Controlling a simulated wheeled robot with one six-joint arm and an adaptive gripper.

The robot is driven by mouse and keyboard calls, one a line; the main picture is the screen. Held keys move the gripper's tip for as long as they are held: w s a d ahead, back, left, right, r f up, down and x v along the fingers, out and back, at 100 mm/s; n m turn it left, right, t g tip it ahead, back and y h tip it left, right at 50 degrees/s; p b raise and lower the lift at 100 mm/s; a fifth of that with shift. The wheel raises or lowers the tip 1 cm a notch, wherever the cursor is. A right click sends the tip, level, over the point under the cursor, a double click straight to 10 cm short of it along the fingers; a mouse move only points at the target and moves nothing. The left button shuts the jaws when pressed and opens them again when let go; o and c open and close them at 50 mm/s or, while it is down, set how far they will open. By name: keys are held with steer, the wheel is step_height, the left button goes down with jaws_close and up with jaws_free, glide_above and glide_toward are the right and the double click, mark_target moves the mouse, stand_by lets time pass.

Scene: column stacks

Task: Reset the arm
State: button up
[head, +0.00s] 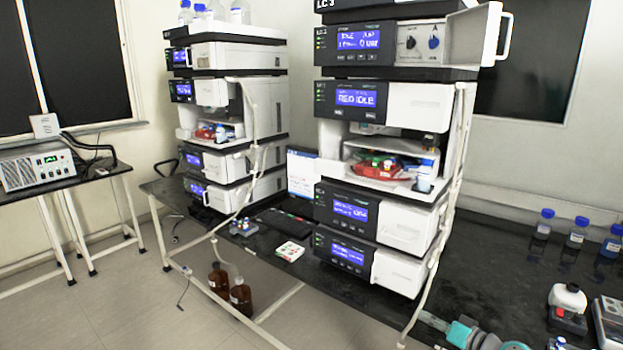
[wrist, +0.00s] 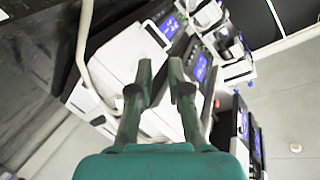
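My gripper (wrist: 160,77) shows in the wrist view, with two dark green fingers reaching up from a teal body. The fingertips stand apart, and I see nothing held between them. Behind them is a tilted view of a white and dark instrument stack (wrist: 125,60). I cannot tell the distance from the fingers to the stack. In the head view, teal and grey parts of my arm show at the bottom edge, right of the middle. The fingertips cannot be made out there.
Two instrument stacks, a left one (head: 235,55) and a nearer one (head: 407,222), stand on the black bench (head: 480,262). Blue-capped bottles (head: 576,233) stand at the right. A pale tube (head: 446,200) hangs along the nearer stack. Brown bottles (head: 240,297) stand on the floor.

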steer(key=s+a+f+m+h, duration=0.2)
steer(key=s+a+f+h, duration=0.3)
steer(key=s+f, duration=0.85)
steer(key=s+a+f+h, duration=0.15)
steer(key=s+f, duration=0.25)
steer(key=s, duration=0.4)
steer(key=s+a+f+h, duration=0.1)
steer(key=s+a+f, duration=0.25)
steer(key=s, duration=0.55)
steer(key=s+a+r+n+t+h, duration=0.1)
steer(key=s+r, duration=0.4)
steer(key=s, duration=0.7)
steer(key=s+a+r+h, duration=0.1)
steer(key=s+r, duration=0.4)
steer(key=s, duration=0.7)
steer(key=s+a+r+n+t, duration=0.1)
steer(key=s+r+n, duration=0.1)
steer(key=s+r, duration=0.4)
step_height(320, 180, up, 5)
steer(key=shift+s+f+y, duration=0.1)
steer(key=shift+s+y, duration=0.3)
steer(key=shift+y, duration=0.05)
